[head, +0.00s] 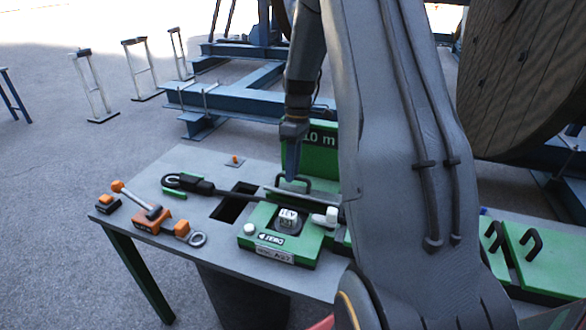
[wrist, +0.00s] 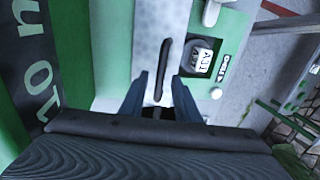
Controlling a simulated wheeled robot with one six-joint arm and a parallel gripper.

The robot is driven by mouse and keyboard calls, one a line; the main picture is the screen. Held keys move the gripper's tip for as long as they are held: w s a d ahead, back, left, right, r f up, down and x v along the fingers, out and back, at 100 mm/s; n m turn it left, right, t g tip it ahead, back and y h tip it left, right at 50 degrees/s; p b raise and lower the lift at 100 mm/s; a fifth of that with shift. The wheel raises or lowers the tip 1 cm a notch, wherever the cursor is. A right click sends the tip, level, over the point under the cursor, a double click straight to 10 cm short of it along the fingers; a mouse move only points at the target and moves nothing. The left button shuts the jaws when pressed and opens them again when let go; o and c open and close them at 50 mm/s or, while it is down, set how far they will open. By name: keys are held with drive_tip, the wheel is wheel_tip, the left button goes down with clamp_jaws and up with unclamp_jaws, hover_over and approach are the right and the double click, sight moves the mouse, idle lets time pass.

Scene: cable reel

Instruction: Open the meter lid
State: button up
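The green meter (head: 258,247) sits on the grey table, with a white-faced counter (head: 289,219) in its top; the counter also shows in the wrist view (wrist: 201,57). Behind the counter is a pale grey plate with a dark bar handle (head: 293,184). In the wrist view this handle (wrist: 163,66) runs away from me along the plate (wrist: 150,25). I cannot tell whether this plate is the meter lid. My gripper (head: 291,175) points down above the handle. Its blue fingers (wrist: 163,92) are apart, with the handle's near end showing between them; contact is unclear.
A green box marked "10 m" (head: 322,150) stands close behind my gripper. A white knob (head: 326,217) is at the meter's right. My arm hides the table's right part.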

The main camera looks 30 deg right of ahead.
drive_tip(key=b+v, duration=0.2)
drive_tip(key=v, duration=0.5)
drive_tip(key=shift+r, duration=0.4)
